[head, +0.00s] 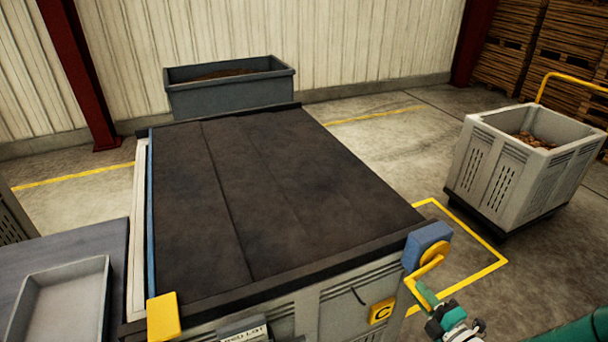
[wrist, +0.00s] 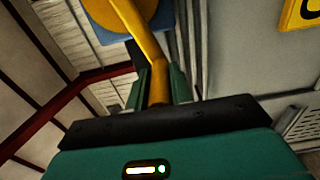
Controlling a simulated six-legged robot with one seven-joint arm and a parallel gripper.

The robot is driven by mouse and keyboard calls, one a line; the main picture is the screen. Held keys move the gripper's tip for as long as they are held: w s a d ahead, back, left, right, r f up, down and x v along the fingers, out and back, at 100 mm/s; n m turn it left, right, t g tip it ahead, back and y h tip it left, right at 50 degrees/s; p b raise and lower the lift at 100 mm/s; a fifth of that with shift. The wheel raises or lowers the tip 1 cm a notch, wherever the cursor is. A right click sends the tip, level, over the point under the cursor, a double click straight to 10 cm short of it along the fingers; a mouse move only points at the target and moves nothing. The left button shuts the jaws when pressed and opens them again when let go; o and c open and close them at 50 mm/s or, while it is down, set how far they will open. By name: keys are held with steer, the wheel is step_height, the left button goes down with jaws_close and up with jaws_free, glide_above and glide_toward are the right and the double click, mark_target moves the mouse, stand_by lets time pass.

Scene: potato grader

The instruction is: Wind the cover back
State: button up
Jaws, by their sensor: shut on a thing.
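A dark cover (head: 280,190) lies flat across the top of the large grey bin, with two creases running along it. A blue strip (head: 151,215) runs along its left edge, beside a pale rail. A blue box (head: 428,243) with a yellow crank (head: 437,262) sits at the bin's front right corner. My gripper (head: 424,291) is at the crank's lower end. In the wrist view the crank (wrist: 133,28) comes down between the green fingers of my gripper (wrist: 163,88), which is shut on its handle. The fingertips partly hide the handle.
A yellow plate (head: 380,312) marked C is on the bin's front, and a yellow block (head: 163,317) is at its front left corner. A grey tray (head: 62,305) lies at left. A grey trough (head: 230,92) stands behind. A pale crate (head: 520,165) stands right, with clear floor between.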

steer(key=shift+s+a+r, duration=0.1)
steer(key=shift+a+r, duration=0.05)
steer(key=shift+r, duration=0.55)
steer(key=shift+a+r, duration=0.15)
steer(key=shift+r, duration=0.55)
steer(key=shift+r, duration=0.1)
steer(key=shift+d+r, duration=0.25)
steer(key=shift+r, duration=0.7)
steer(key=shift+d+r, duration=0.2)
steer(key=shift+r, duration=0.7)
steer(key=w+d+r, duration=0.3)
steer(key=d+r, duration=0.3)
steer(key=d, duration=0.2)
steer(key=shift+w+d, duration=0.15)
steer(key=shift+d, duration=0.2)
steer(key=shift+f, duration=0.1)
